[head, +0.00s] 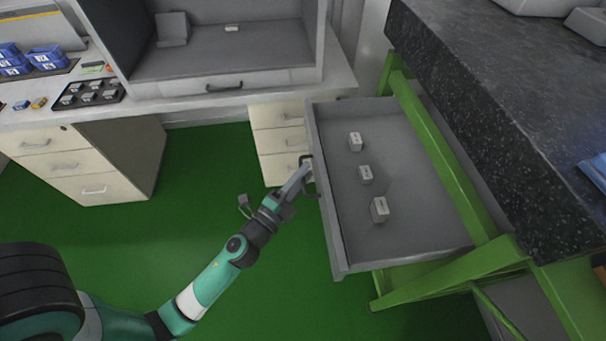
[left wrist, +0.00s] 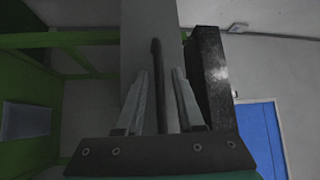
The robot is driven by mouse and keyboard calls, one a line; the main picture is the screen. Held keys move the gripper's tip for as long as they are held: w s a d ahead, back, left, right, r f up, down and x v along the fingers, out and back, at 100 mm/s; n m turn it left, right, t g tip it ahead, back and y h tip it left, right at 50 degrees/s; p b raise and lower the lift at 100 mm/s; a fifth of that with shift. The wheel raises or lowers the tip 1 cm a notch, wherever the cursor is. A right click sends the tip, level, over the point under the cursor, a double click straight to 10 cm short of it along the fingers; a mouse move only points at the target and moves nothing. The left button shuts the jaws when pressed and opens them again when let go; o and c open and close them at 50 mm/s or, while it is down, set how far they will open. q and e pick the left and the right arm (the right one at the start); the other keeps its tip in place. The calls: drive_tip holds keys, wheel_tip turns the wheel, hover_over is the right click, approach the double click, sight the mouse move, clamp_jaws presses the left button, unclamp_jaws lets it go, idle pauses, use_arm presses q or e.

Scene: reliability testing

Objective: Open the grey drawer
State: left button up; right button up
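The grey drawer (head: 420,232) stands pulled out from under the dark countertop on the green frame, with its inside in plain view. Three small white boxes (head: 365,174) lie in it. My left gripper (head: 304,172) is at the outer face of the drawer front, by its dark handle (head: 306,160). In the left wrist view the handle (left wrist: 157,85) runs as a dark bar between the two fingers (left wrist: 160,105). The fingers are spread, with a gap visible on each side of the bar. My right gripper is in neither view.
A speckled dark countertop (head: 500,130) on a green frame (head: 435,150) is at the right. White drawer cabinets (head: 275,140) stand behind the gripper and at the left (head: 90,165). Green floor (head: 200,190) lies open between them.

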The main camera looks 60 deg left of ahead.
use_arm(q)
drive_tip(key=shift+s+f, duration=0.1)
drive_tip(key=b+v, duration=0.5)
drive_tip(key=v, duration=0.6)
drive_tip(key=shift+s+b, duration=0.25)
drive_tip(key=shift+b, duration=0.1)
